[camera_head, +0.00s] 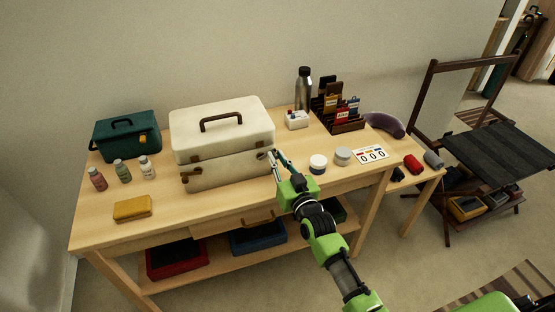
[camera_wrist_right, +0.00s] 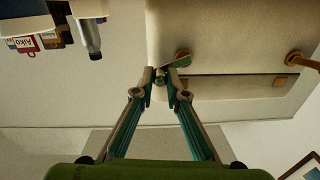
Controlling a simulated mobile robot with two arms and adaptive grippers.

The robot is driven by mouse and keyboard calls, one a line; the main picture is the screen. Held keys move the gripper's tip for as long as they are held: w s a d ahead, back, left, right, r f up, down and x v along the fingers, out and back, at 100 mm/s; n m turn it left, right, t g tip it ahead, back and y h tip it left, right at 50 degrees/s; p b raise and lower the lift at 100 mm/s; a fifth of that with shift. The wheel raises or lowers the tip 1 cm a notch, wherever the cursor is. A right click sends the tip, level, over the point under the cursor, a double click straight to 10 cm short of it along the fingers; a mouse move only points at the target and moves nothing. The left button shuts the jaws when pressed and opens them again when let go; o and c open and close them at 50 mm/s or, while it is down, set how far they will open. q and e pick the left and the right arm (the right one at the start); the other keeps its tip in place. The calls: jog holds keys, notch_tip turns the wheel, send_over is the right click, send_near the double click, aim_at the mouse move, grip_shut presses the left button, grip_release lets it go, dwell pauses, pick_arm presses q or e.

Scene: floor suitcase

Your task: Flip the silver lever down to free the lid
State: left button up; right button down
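The cream case (camera_head: 225,172) stands on the wooden table with its lid (camera_head: 222,128) down and a brown handle on top. My right gripper (camera_head: 277,155) is at the case's front right corner. Its fingers are partly apart, with the lever between or just beyond the tips (camera_wrist_right: 160,74); contact is unclear. My left gripper is not in view.
A green box (camera_head: 126,137), several small bottles and a yellow case (camera_head: 132,208) are at left. White and grey jars (camera_head: 318,164), a number card (camera_head: 371,156), a steel bottle (camera_head: 303,88) and a card rack (camera_head: 340,122) stand at right. The table's front middle is bare.

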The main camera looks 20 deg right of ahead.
jog(key=m, duration=0.1)
jog(key=f+m, duration=0.1)
jog(key=shift+d+m, duration=0.1)
jog(key=shift+m, duration=0.3)
jog(key=c, duration=2)
grip_release()
jog(key=shift+s, duration=0.1)
jog(key=s, duration=0.8)
jog(key=s+d, duration=0.1)
jog(key=s, duration=0.2)
jog(key=shift+s, duration=0.4)
